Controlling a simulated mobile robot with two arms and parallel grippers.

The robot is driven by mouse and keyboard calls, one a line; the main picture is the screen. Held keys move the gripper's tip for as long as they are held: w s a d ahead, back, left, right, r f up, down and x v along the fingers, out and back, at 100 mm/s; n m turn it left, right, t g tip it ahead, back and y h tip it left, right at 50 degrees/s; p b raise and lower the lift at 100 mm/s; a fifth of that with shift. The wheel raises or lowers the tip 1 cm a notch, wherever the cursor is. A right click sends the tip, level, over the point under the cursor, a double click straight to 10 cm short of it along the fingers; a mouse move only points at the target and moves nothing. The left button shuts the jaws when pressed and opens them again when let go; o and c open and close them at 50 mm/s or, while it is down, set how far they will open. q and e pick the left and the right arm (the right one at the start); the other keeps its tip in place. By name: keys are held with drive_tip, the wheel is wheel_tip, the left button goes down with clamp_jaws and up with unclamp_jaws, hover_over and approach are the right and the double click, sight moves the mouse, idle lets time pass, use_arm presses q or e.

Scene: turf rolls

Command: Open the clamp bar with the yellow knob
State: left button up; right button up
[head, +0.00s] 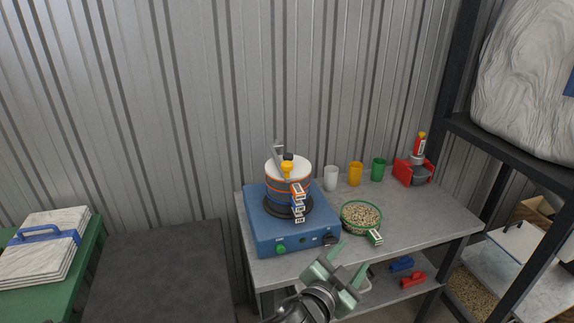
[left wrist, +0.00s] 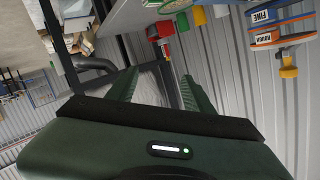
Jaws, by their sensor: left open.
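The grey clamp bar (head: 279,160) runs over the white lid (head: 299,166) of a sieve stack in the head view. The yellow knob (head: 287,169) sits at the bar's near end; a black knob (head: 288,156) shows beside the bar. The stack has orange and blue bands and stands on a blue shaker base (head: 285,232). In the left wrist view the yellow knob (left wrist: 288,68) shows at the upper right, outside the jaws. My left gripper (head: 348,263) is open and empty, in front of the bench, apart from the knob. My right gripper is not in view.
A green sieve of grain (head: 361,215) lies right of the shaker. White (head: 331,178), yellow (head: 356,175) and green (head: 378,168) cups and a red holder (head: 413,172) stand behind. A dark table (head: 160,270) and a black shelf frame (head: 500,137) flank the bench.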

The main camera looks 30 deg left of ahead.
use_arm(q)
drive_tip(key=w+d+r+m+t+h, duration=0.2)
drive_tip(key=w+d+r+m+h, duration=0.15)
drive_tip(key=r, duration=0.25)
drive_tip(key=w+d+r+m+t+h, duration=0.2)
drive_tip(key=d+r+m+h, duration=0.25)
drive_tip(key=r, duration=0.25)
drive_tip(key=d+r+m+g+h, duration=0.2)
drive_tip(key=d+r+m+h, duration=0.1)
drive_tip(key=d+m+h, duration=0.3)
drive_tip(key=m+g+y, duration=1)
drive_tip(key=g+y, duration=0.4)
drive_tip(key=y, duration=0.3)
hover_over(287, 164)
drive_tip(key=s+d, duration=0.1)
drive_tip(key=s, duration=0.1)
drive_tip(key=f, duration=0.2)
drive_tip(key=p+x, duration=0.3)
drive_tip(key=x, duration=0.3)
drive_tip(key=shift+w+d, duration=0.1)
drive_tip(key=shift+d, duration=0.05)
drive_tip(key=shift+w+f, duration=0.2)
drive_tip(key=shift+f, duration=0.25)
